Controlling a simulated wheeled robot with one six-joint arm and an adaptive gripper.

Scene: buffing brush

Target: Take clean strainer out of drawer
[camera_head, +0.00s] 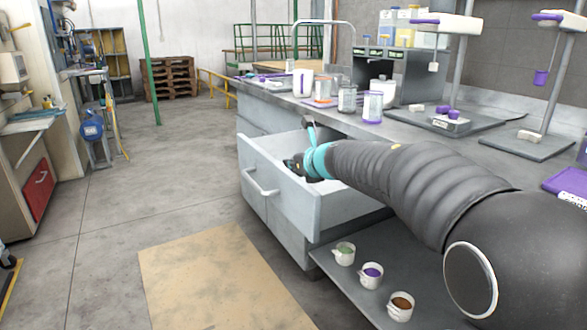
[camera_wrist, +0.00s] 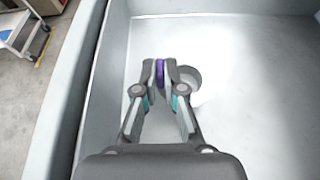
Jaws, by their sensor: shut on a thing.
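The drawer (camera_head: 275,202) of the grey counter stands pulled out, and its pale inside fills most of the wrist view (camera_wrist: 262,120). My gripper (camera_wrist: 160,78) is down inside the drawer, its fingers closed on a narrow purple part, which looks like the handle of the strainer (camera_wrist: 159,70). A round, pale grey bowl shape shows just right of the fingertips; I cannot tell clearly how it joins the purple part. In the head view my gripper (camera_head: 296,166) is behind the drawer front, and the strainer is hidden there.
Several cups and jars stand on the counter (camera_head: 410,135) above, with stands at the right. A lower shelf holds three small cups of green, purple and brown material (camera_head: 371,274). The drawer's left wall (camera_wrist: 68,90) is close to my gripper.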

